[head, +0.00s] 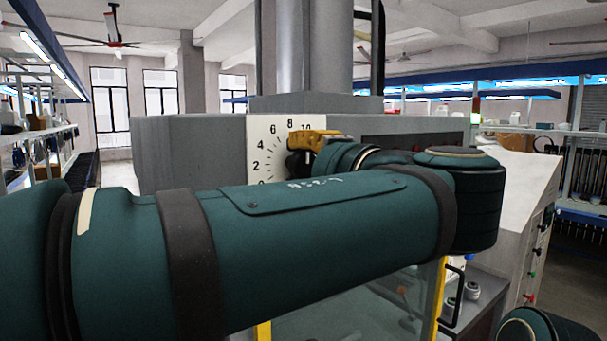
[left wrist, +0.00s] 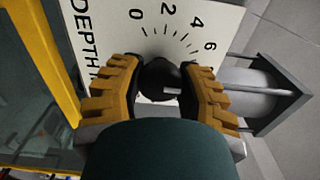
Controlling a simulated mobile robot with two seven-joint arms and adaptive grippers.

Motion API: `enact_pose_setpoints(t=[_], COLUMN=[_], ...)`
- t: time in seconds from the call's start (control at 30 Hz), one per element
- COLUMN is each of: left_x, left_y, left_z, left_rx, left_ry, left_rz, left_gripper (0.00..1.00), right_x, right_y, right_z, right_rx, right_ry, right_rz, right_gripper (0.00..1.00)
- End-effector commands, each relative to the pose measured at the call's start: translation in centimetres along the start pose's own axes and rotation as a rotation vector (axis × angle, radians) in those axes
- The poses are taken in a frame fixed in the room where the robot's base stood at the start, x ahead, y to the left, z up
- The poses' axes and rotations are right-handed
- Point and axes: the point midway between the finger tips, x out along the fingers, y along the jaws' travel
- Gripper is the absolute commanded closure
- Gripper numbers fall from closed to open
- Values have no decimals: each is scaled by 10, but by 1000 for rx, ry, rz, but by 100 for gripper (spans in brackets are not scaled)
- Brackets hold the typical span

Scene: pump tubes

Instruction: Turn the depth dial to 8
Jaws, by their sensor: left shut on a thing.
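The depth dial is a black knob (left wrist: 158,78) with a white mark, in the middle of a white scale plate marked DEPTH. In the left wrist view the mark points to the right, toward the part of the scale past 6 that a finger covers. I cannot tell its exact number. The scale plate (head: 262,135) also shows in the head view on the front of a grey machine, with 2, 4, 6, 8 and 10 visible. My left gripper (left wrist: 162,88), with yellow ridged fingers, is shut on the knob from both sides. It also shows in the head view (head: 302,150).
The grey machine housing (head: 190,155) stands ahead, with a column above it. My left arm crosses the head view and hides the lower front. A sloped panel (head: 522,200) with buttons stands at right. Yellow frame edges (left wrist: 48,60) lie close beside the plate.

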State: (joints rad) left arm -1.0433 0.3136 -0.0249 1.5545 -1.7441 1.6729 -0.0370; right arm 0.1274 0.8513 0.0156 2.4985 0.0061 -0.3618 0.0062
Motion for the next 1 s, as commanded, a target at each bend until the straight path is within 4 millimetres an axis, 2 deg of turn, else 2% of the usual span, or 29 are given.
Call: enact_pose_setpoints(t=[0.57,0.6,0.67,0.7,1.0], left_x=[1,1,1,0,-1], left_y=[0,0,0,0,0], left_z=[0,0,0,0,0], left_rx=[-34,-34,-34,-34,-33], left_ry=[0,0,0,0,1], left_rz=[-1,-1,-1,-1,-1], left_gripper=[100,55,34,30,30], right_x=[2,2,2,2,3], right_y=[1,1,1,1,1], right_z=[1,1,1,1,1], right_rx=[-1,-1,-1,-1,-1], right_ry=[-3,-3,-2,-2,-2], right_rz=[0,0,0,0,0], right_gripper=[100,100,100,100,100])
